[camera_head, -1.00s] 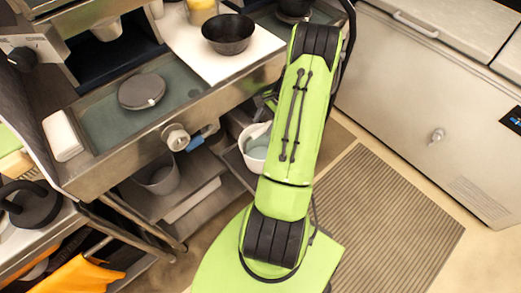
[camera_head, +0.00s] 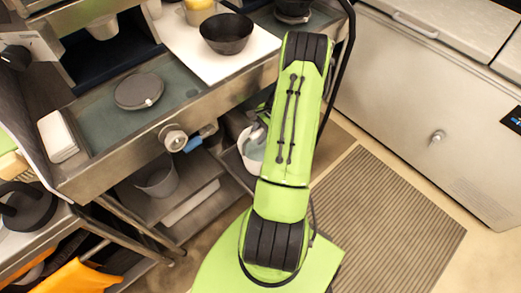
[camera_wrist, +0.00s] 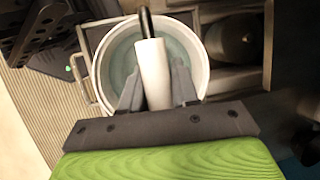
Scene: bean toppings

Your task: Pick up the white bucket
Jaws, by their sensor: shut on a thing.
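The white bucket (camera_head: 250,157) is partly hidden behind my arm in the head view, low beside the steel counter. In the wrist view the bucket (camera_wrist: 118,65) is seen from above as a round white rim with a greenish-grey inside. Its handle has a white tubular grip (camera_wrist: 152,70) that stands between my fingers. My gripper (camera_wrist: 155,90) is shut on this handle grip, over the bucket's near side. My fingers are hidden in the head view. Whether the bucket is lifted off its support cannot be told.
The steel counter (camera_head: 105,170) is left of my arm, with a dark bowl (camera_head: 226,34) on a white board. A grey container (camera_head: 157,177) sits on the lower shelf. A white chest freezer (camera_head: 420,100) stands right. The ribbed floor mat (camera_head: 390,215) is clear.

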